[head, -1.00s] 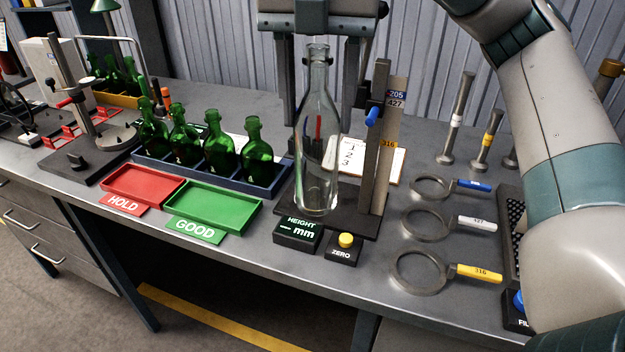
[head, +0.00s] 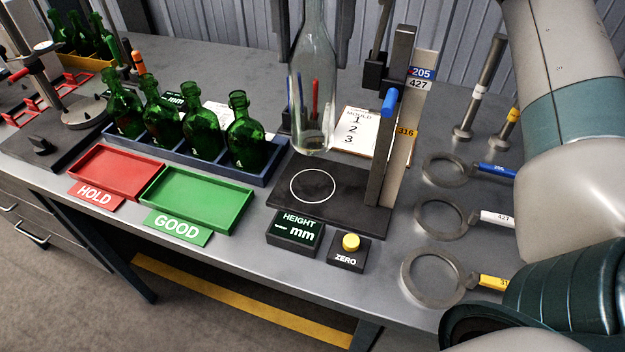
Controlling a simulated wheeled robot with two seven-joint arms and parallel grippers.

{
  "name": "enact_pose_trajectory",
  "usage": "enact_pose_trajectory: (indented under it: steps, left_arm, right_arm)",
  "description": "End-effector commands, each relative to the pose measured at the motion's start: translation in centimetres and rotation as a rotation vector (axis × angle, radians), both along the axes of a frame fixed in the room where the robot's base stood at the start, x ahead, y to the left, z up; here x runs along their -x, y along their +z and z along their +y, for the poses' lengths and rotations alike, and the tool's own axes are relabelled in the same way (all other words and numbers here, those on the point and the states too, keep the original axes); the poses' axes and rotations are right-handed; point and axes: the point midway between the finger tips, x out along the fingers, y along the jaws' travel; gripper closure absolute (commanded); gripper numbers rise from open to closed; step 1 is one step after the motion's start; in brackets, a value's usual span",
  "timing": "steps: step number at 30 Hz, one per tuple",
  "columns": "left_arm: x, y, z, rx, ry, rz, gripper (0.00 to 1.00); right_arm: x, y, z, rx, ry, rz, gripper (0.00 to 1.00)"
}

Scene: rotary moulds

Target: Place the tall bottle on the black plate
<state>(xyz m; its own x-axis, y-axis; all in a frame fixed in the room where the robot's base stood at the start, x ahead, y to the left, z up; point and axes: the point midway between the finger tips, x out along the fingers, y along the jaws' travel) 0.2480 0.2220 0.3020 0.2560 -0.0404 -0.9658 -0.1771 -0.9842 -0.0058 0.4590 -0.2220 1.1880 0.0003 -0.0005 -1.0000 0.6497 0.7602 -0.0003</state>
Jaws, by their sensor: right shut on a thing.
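The tall bottle (head: 313,100) is clear glass and upright, its neck cut off by the top edge of the head view. My right gripper (head: 315,38) is shut on it, one finger showing on each side at the top. The bottle's base appears just behind and above the white circle on the black plate (head: 345,203), apart from that circle. The plate lies flat on the bench at the foot of an upright height gauge (head: 392,130). The circle is bare. My left gripper is not in view.
The gauge post with its blue knob (head: 389,102) stands close right of the bottle. A numbered card (head: 362,130) lies behind. Green bottles in a blue rack (head: 262,177), a red tray (head: 117,172) and a green tray (head: 197,200) are left. Ring gauges (head: 441,219) lie right.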

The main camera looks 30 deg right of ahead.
Motion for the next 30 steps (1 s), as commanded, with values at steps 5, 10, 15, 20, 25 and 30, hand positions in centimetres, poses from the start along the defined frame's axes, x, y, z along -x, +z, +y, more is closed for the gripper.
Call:
enact_pose_trajectory:
  steps: [5, 10, 15, 20, 25, 30]
  left_arm:
    - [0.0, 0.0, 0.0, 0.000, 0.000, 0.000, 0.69]
    - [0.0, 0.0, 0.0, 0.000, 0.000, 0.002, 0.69]
    - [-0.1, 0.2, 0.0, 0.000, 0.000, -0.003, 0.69]
    - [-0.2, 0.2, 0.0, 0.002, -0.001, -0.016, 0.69]
    - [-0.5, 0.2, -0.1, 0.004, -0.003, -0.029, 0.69]
    - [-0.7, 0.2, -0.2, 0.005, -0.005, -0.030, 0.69]
  right_arm:
    - [0.0, -0.2, 0.0, 0.000, 0.000, 0.000, 1.00]
    - [0.0, -1.5, 0.0, 0.000, 0.001, 0.003, 1.00]
    - [0.0, -3.9, -0.1, 0.001, 0.000, 0.002, 1.00]
    - [0.0, -5.8, -0.1, 0.001, -0.001, 0.001, 1.00]
    - [0.0, -6.2, 0.0, -0.002, -0.002, -0.001, 1.00]
    - [0.0, -6.2, 0.0, -0.002, -0.002, -0.001, 1.00]
